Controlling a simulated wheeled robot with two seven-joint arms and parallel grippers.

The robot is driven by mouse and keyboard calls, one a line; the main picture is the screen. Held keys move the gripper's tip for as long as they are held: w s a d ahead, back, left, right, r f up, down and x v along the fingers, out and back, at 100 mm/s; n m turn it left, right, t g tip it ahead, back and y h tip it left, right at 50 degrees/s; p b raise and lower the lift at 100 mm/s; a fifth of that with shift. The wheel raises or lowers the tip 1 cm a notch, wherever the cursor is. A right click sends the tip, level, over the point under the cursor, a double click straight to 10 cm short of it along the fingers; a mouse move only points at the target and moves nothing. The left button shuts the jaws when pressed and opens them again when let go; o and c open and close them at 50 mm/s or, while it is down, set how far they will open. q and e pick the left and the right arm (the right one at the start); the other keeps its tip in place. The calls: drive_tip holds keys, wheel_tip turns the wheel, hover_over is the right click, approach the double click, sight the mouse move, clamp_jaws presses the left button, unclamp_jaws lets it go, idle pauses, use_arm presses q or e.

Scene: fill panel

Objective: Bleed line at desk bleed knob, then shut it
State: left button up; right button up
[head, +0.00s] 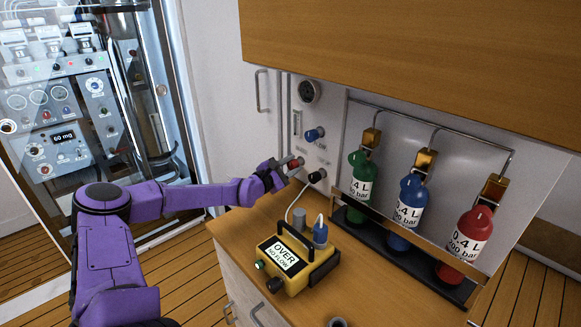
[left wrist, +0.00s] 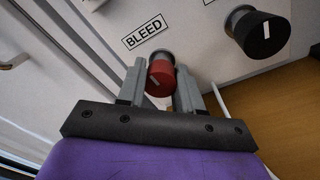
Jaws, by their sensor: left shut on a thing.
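The bleed knob is red with a pale pointer line and sits on the wall panel (head: 308,147) above the desk. In the left wrist view the red knob (left wrist: 161,77) is below a label reading BLEED (left wrist: 145,31). My left gripper (head: 286,167) reaches the panel from the left. In the left wrist view its two fingers stand on either side of the red knob, shut on it. The knob's pointer line is tilted in that view. My right gripper is not in view.
A black knob (head: 317,176) sits close to the right of the bleed knob, and a blue knob (head: 314,134) above it. A yellow meter reading OVER, NO FLOW (head: 290,262) stands on the desk. Green (head: 361,186), blue (head: 409,204) and red (head: 470,240) bottles stand in a rack at right.

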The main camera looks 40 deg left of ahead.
use_arm(q)
drive_tip(key=n+b, duration=0.1)
drive_tip(key=n, duration=0.2)
drive_tip(key=shift+f+n, duration=0.1)
drive_tip(key=shift+n, duration=0.2)
drive_tip(key=n+b, duration=0.1)
drive_tip(key=n, duration=0.2)
drive_tip(key=shift+n+g+b, duration=0.3)
drive_tip(key=n+b, duration=0.1)
drive_tip(key=n, duration=0.1)
drive_tip(key=shift+f+n+h+b, duration=0.1)
drive_tip(key=shift+n+h+b, duration=0.2)
drive_tip(key=shift+n+b, duration=0.7)
drive_tip(key=shift+n, duration=0.1)
drive_tip(key=n+b, duration=0.3)
drive_tip(key=shift+a+f+b, duration=0.1)
drive_tip(key=shift+a+b, duration=0.05)
drive_tip(key=shift+b, duration=0.25)
drive_tip(key=n+h+b, duration=0.1)
drive_tip(key=n+b, duration=0.5)
drive_tip(key=b, duration=0.3)
drive_tip(key=shift+f+b, duration=0.1)
drive_tip(key=shift+b, duration=0.3)
drive_tip(key=shift+n+b, duration=0.95)
drive_tip(key=shift+n, duration=0.25)
drive_tip(key=shift+r+n+b, duration=0.2)
drive_tip(key=shift+n+b, duration=0.45)
drive_tip(key=shift+n, duration=0.35)
drive_tip(key=shift+r, duration=0.1)
